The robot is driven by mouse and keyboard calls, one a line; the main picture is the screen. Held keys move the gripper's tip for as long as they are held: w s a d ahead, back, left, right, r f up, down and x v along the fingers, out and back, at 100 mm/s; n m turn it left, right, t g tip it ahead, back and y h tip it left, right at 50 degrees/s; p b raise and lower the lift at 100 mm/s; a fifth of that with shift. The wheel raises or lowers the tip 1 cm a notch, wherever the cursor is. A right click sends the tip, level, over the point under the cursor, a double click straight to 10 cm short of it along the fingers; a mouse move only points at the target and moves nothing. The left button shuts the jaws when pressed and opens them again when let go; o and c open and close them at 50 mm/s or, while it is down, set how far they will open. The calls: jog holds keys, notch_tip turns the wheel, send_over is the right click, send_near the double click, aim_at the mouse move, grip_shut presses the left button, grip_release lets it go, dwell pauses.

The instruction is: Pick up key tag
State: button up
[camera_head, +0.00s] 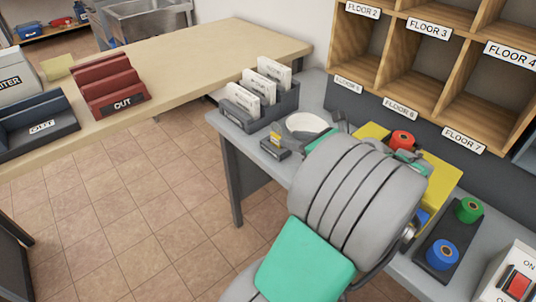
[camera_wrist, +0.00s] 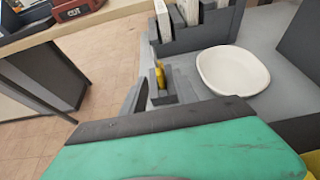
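A small yellow tag, which looks like the key tag (camera_head: 275,138), stands upright in a small dark holder (camera_head: 273,150) near the left front corner of the grey counter. In the wrist view the key tag (camera_wrist: 160,77) shows just beyond the green and black hand, in line with the gap between the fingers. My gripper (camera_wrist: 158,97) appears open and empty, with a dark finger to each side of that line. In the head view my arm hides most of the gripper. I cannot tell whether a finger touches the tag or holder.
A white oval dish (camera_head: 306,123) lies to the right of the holder. A dark rack with white cards (camera_head: 258,110) stands behind it. Wooden pigeonholes (camera_head: 420,60) rise at the back.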

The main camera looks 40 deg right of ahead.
aim_at(278, 136)
jog(key=b+x, duration=0.2)
jog(key=x, duration=0.5)
jog(key=shift+w+a+f, duration=0.15)
jog(key=shift+w+a, duration=0.05)
jog(key=shift+w, duration=0.2)
jog(key=shift+c, duration=0.2)
jog(key=shift+s, duration=0.1)
grip_shut()
